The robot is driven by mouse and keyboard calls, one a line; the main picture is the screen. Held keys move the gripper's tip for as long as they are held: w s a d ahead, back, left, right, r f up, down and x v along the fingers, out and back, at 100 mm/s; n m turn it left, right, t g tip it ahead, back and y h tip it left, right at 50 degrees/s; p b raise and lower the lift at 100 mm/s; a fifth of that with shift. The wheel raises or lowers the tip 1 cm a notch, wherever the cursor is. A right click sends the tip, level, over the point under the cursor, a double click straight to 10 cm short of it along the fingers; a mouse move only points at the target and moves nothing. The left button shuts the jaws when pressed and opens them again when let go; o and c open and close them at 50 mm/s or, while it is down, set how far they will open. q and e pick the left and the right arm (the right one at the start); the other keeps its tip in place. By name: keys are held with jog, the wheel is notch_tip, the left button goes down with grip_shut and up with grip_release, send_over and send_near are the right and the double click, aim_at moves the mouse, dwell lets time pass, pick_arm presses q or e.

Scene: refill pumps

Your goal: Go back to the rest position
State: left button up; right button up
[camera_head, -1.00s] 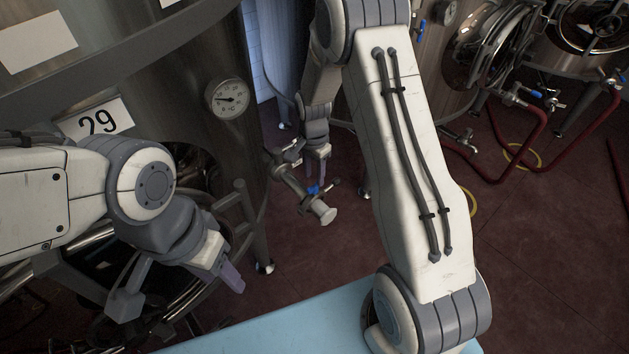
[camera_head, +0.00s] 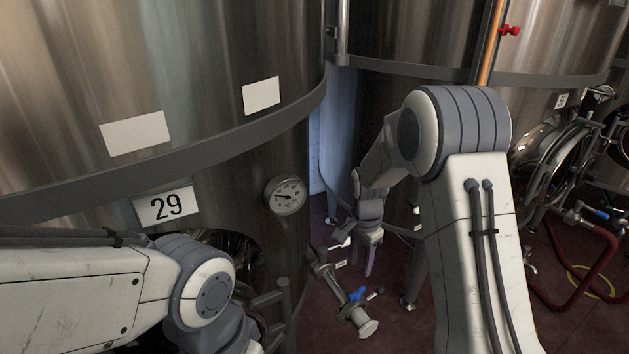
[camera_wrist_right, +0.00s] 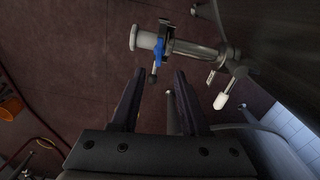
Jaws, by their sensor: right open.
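My right gripper (camera_head: 368,258) hangs down beyond the valve pipe in the head view, its fingers apart. In the right wrist view the right gripper (camera_wrist_right: 158,90) is open with nothing between its fingers. A steel valve with a blue handle (camera_head: 357,295) juts from the tank marked 29 and stands apart from the gripper. It also shows past the fingertips in the right wrist view (camera_wrist_right: 190,48). My left arm comes in from the left in the head view, but its gripper is below the picture edge.
The big steel tank (camera_head: 225,60) with a dial gauge (camera_head: 286,196) fills the left and middle. More tanks (camera_head: 555,30) stand behind on the right. Red hoses (camera_head: 590,272) lie on the dark red floor at the right. Some floor is free between the tanks.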

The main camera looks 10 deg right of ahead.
jog(key=s+a+r+n, duration=0.5)
jog(key=s+a+r, duration=0.1)
jog(key=a, duration=0.2)
jog(key=s+a+r+n, duration=0.2)
jog(key=s+n, duration=0.5)
jog(key=s, duration=0.4)
jog(key=s+a+r+n+y, duration=0.1)
jog(key=s+a+r+n, duration=0.2)
jog(key=s, duration=0.9)
jog(key=a+n, duration=0.2)
jog(key=n, duration=0.2)
jog(key=shift+a+n, duration=0.2)
jog(key=shift+n, duration=0.2)
jog(key=shift+r, duration=0.1)
